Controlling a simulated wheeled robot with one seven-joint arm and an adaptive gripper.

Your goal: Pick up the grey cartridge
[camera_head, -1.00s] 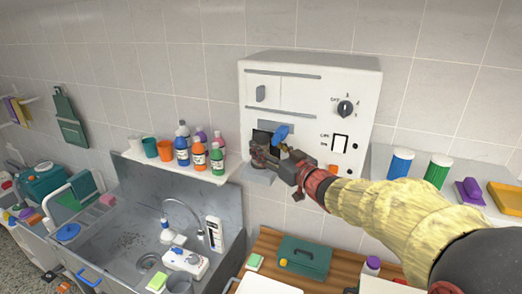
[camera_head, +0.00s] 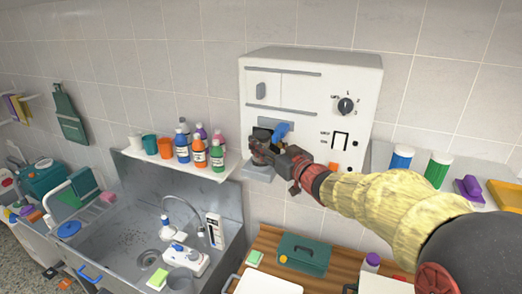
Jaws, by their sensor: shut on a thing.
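My gripper (camera_head: 259,153) is at the front of the white wall machine (camera_head: 310,75), at its lower left opening. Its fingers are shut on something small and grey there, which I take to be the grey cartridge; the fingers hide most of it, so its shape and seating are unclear. A dark recess shows just above the fingers, with a blue part (camera_head: 282,130) right beside it. A grey ledge (camera_head: 258,173) juts out just below the fingers.
A shelf with several bottles (camera_head: 199,153) is close on the left, above a steel sink (camera_head: 130,240). A green box (camera_head: 304,253) stands on the wooden counter below. Blue and green canisters (camera_head: 437,171) stand on the right.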

